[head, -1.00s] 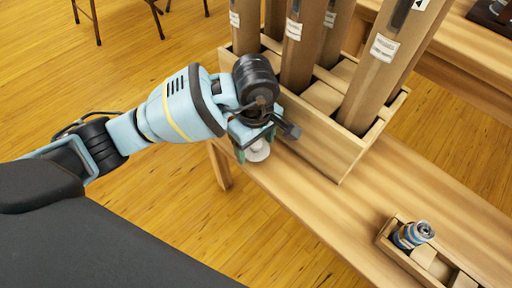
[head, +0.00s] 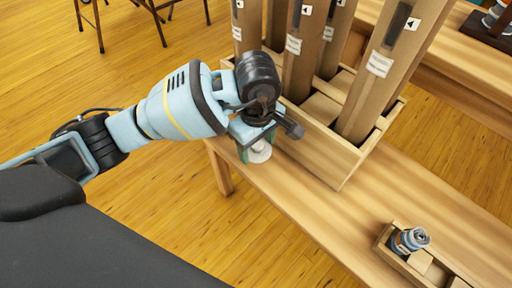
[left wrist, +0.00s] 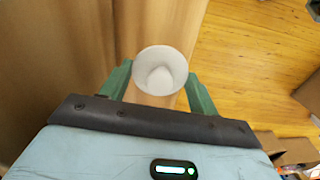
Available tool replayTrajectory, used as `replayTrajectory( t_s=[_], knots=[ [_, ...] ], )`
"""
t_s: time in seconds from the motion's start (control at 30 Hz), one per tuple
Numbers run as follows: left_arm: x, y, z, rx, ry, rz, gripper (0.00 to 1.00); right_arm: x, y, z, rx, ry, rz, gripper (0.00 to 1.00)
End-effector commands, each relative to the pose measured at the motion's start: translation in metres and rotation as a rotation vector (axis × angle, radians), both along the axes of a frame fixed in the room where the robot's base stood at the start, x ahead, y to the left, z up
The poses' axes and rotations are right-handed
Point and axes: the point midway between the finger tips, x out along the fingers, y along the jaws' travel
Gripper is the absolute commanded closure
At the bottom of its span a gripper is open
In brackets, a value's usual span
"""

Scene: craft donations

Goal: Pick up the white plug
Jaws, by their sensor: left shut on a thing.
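The white plug (head: 260,153) is a small round white piece by the near left end of the wooden table (head: 300,208). My left gripper (head: 257,143) is shut on it, with its green fingers on either side. In the left wrist view the plug (left wrist: 161,72) shows as a round white cup shape with a raised middle, between the two fingertips (left wrist: 160,76). In the head view my wrist hides part of the fingers. I cannot tell whether the plug touches the table. My right gripper is not in view.
A wooden box (head: 318,150) with several tall brown cardboard tubes (head: 375,75) stands close to my left gripper. A small wooden tray (head: 383,243) with a blue-and-white labelled can (head: 408,240) is at the lower right. The table between them is clear.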

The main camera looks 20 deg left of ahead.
Motion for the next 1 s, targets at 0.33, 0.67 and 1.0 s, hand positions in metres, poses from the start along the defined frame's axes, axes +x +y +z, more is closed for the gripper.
replayTrajectory(
  t_s=[0.33, 0.67, 1.0],
  knots=[
    [-0.074, -0.033, 0.014, 0.001, -0.001, -0.006, 0.60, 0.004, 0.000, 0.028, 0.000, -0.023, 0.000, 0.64],
    [-0.132, -0.060, 0.017, 0.001, 0.000, -0.002, 0.60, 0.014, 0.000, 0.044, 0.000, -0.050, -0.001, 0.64],
    [-0.146, -0.066, 0.017, 0.001, 0.001, 0.001, 0.60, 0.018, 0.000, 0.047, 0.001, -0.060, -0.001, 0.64]
  ],
)
